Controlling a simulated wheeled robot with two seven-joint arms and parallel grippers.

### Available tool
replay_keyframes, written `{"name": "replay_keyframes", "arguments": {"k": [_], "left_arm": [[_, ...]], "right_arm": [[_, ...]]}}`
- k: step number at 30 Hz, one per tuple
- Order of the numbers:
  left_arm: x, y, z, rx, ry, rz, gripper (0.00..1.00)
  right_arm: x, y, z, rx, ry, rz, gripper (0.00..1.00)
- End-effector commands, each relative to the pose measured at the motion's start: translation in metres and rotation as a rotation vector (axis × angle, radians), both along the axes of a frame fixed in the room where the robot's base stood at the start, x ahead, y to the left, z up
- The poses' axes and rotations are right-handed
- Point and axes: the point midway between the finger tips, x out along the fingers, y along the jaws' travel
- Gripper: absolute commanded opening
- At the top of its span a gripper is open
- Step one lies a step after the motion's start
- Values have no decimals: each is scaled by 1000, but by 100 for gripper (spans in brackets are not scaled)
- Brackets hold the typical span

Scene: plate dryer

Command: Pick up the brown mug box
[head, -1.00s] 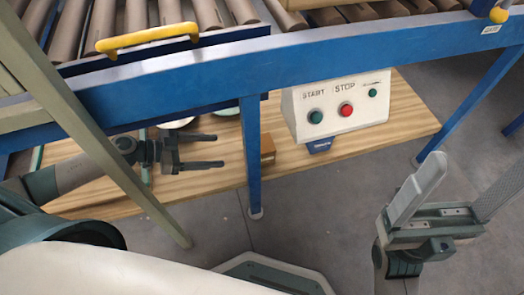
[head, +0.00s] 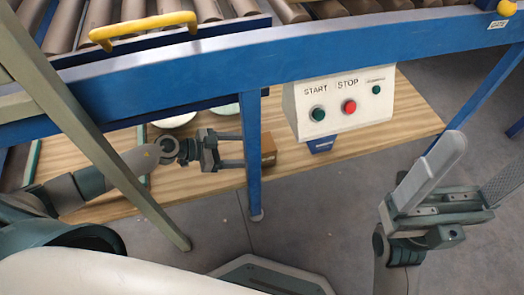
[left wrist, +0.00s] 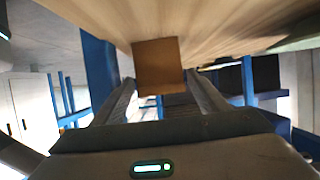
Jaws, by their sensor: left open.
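The brown mug box (head: 268,149) sits on the wooden board under the conveyor, partly behind the blue leg in the head view. In the left wrist view the brown box (left wrist: 158,65) is straight ahead, between the lines of the two fingers. My left gripper (head: 243,152) is open and level, just left of the box, with its fingertips at the blue leg. Whether the fingertips overlap the box's sides is unclear. My right gripper (head: 480,160) is raised at the right, open and empty, far from the box.
The blue leg (head: 252,190) stands in front of the box. The control panel (head: 340,105) with buttons hangs to the right. Plates (head: 173,121) lie on the wooden board (head: 390,138) behind my left arm. The board right of the box is mostly clear.

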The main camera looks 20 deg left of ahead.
Motion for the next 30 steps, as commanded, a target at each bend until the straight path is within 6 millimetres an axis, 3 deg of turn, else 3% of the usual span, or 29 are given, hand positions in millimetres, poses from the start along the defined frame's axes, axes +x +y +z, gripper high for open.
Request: {"name": "replay_keyframes", "arguments": {"k": [10,21,30], "left_arm": [[2,-3,-2,-1,-1,0,67],[25,-37,-20,-2,0,0,67],[30,-44,-22,-1,1,0,67]], "right_arm": [[0,0,-3,-5,6,1,80],[-1,2,0,0,-23,14,80],[0,5,7,17,-34,25,80]]}}
